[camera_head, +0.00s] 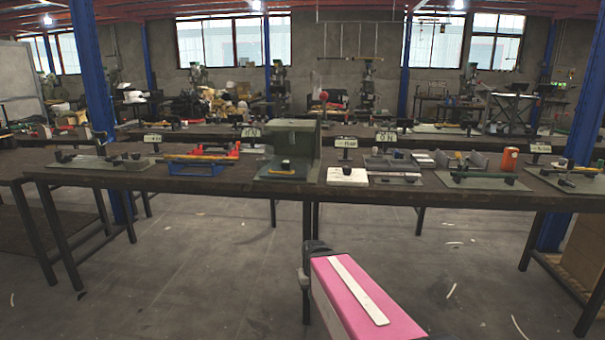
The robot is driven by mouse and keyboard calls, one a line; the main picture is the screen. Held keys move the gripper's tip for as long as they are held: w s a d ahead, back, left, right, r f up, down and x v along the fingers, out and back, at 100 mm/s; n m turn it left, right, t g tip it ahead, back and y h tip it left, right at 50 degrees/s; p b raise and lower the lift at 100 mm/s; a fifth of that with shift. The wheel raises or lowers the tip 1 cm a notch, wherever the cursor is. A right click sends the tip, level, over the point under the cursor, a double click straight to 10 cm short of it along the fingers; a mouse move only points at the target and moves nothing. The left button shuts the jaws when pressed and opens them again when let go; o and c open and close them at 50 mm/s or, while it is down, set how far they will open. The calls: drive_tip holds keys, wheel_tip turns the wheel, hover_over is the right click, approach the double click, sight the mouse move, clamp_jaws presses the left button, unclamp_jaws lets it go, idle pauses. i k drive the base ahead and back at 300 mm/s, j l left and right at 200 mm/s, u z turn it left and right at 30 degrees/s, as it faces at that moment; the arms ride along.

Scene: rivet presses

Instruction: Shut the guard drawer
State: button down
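A grey-green press-like housing (293,137) stands on the long dark table near the middle of the view. A low drawer-like tray (283,174) with a black knob (285,164) sticks out from its front, toward the table's near edge. This looks like the guard drawer, standing open, but it is too small to tell how far. A pink and black part of my arm shows at the bottom, well short of the table. No gripper fingers can be made out.
The long table (400,196) carries several fixtures with small signs. A red and blue fixture (205,161) stands left of the housing; a white block (347,177) stands right. An orange cylinder (509,159) stands farther right. Bare floor (200,260) lies before the table.

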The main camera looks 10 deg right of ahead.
sight(296, 171)
drive_tip(key=i+j, duration=0.15)
drive_tip(key=j, duration=0.2)
drive_tip(key=i+j, duration=0.15)
drive_tip(key=j, duration=0.25)
drive_tip(key=i+j, duration=0.15)
drive_tip(key=j, duration=0.2)
drive_tip(key=i+j, duration=0.1)
drive_tip(key=j, duration=0.25)
drive_tip(key=i+z, duration=0.05)
